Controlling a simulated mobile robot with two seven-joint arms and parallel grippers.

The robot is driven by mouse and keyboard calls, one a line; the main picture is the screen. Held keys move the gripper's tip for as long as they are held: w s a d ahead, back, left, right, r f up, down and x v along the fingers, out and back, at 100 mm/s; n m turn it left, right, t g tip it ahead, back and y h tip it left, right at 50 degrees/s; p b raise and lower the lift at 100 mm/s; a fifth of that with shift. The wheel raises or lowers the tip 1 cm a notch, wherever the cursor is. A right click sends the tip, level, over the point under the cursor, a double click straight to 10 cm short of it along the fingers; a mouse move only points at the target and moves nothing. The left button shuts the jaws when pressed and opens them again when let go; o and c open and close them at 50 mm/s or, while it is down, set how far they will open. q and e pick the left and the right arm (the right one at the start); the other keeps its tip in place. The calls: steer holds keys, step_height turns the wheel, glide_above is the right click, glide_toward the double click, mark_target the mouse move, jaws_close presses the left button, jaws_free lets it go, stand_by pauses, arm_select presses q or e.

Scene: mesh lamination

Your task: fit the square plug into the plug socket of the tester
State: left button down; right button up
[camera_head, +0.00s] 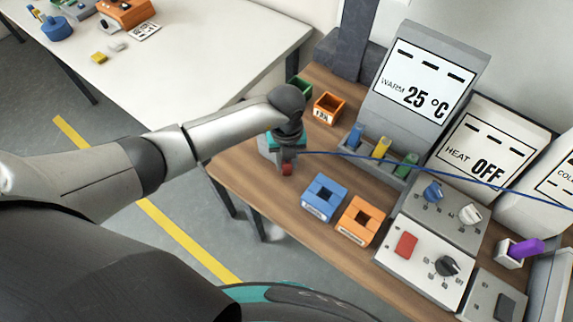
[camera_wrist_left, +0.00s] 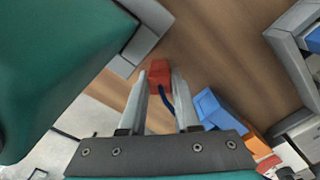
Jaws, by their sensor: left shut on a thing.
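My left gripper (camera_head: 287,160) is low over the near left part of the bench, pointing down. It is shut on a red square plug (camera_head: 286,169), which also shows between the fingertips in the left wrist view (camera_wrist_left: 159,73). A blue cable (camera_head: 440,170) runs from the plug to the right, across the bench. A grey and teal block (camera_head: 265,150) shows beside the gripper. A large teal body with a grey edge (camera_wrist_left: 60,65) fills the upper left of the wrist view. I cannot tell which unit is the tester, and no socket opening is clear. My right gripper is out of view.
Blue (camera_head: 324,196) and orange (camera_head: 360,219) open boxes stand on the wooden bench (camera_head: 240,185). A tray (camera_head: 372,160) holds coloured blocks before the WARM display (camera_head: 416,86). Control panels (camera_head: 428,254) stand at right. A white table (camera_head: 210,60) is behind.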

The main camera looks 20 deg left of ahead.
arm_select(q)
steer(key=shift+r, duration=0.1)
step_height(320, 180, up, 20)
steer(key=p, duration=0.1)
stand_by(0.4)
